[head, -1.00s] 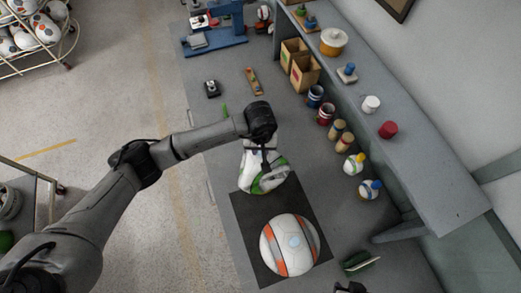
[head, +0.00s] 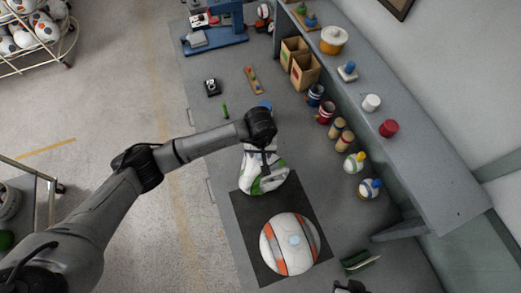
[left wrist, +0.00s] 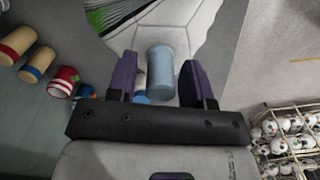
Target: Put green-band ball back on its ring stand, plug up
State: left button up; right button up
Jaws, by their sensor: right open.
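The white ball with the green band (head: 266,180) is below my left gripper in the head view, partly hidden by the wrist. It fills the top of the left wrist view (left wrist: 170,28), with the green band at upper left. A blue-grey cylindrical plug (left wrist: 160,72) stands out from it. My left gripper (left wrist: 162,82) is open, its purple fingers on either side of the plug with gaps. Its fingertips are unclear in the head view. A small dark part of my right gripper (head: 350,287) shows at the bottom edge. I cannot make out a ring stand.
A white ball with orange bands (head: 278,258) rests on the dark mat (head: 247,222). A green brush (head: 361,263) lies to its right. Cans, bottles and boxes (head: 305,73) line the shelf side. A blue item (head: 265,105) shows behind my left wrist.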

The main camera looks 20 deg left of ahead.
pick_arm(q)
jog(key=shift+o, duration=0.3)
jog(key=shift+r+p, duration=0.4)
notch_tip(320, 180, up, 10)
jog(key=b, duration=0.2)
jog(key=shift+r+b, duration=0.25)
jog(key=shift+b, duration=0.05)
jog(key=shift+r, duration=0.7)
